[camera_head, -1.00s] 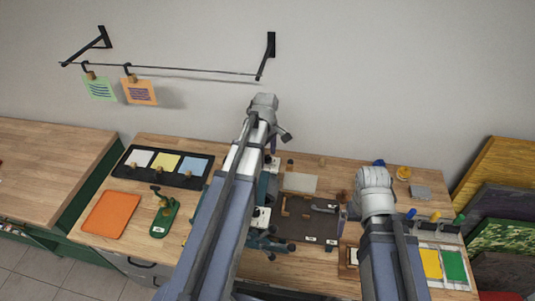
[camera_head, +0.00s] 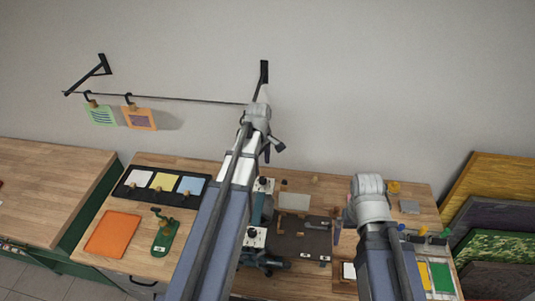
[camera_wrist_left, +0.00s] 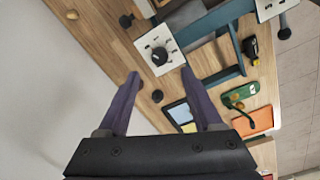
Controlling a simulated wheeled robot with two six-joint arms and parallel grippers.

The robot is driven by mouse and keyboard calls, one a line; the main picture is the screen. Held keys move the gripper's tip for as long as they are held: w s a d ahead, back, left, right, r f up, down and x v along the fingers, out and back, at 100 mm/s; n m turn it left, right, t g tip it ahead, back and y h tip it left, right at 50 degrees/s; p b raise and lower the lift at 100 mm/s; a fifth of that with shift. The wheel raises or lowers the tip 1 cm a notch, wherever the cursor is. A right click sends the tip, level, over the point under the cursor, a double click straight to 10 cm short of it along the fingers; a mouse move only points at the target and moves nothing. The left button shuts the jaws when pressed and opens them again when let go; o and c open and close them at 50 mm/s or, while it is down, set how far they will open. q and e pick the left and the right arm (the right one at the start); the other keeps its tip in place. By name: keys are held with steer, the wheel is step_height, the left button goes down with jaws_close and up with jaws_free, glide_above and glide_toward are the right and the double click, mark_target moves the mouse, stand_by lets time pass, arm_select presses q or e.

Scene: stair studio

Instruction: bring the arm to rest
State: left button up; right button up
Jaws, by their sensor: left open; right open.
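My left arm reaches up and away across the middle of the head view. Its gripper (camera_head: 273,148) is raised in front of the wall, near the right end of the rail, and appears empty. In the left wrist view its two purple fingers (camera_wrist_left: 160,76) stand wide apart with nothing between them; the bench top lies beyond. My right arm (camera_head: 370,200) reaches over the right part of the bench. Its light grey wrist shows, but its fingers are hidden behind it, so I cannot see what is between them.
The wooden bench (camera_head: 143,213) carries an orange board (camera_head: 113,234), a green tool (camera_head: 165,236), a dark tray of colored cards (camera_head: 134,195) and a dark mat (camera_head: 300,244). A wall rail (camera_head: 190,99) holds two clipped cards. Colored panels (camera_head: 500,208) lean at right.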

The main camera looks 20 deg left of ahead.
arm_select(q)
steer(key=s+d+f+m+b, duration=0.8)
steer(key=d+f+m+b, duration=0.1)
steer(key=d+f+b, duration=0.2)
steer(key=s+d+f+m+y+b, duration=0.1)
steer(key=s+d+f+m+b, duration=0.7)
steer(key=d+f+m+b, duration=0.2)
steer(key=shift+d+f+g+b, duration=0.3)
steer(key=shift+d+f+b, duration=0.3)
steer(key=shift+d, duration=0.4)
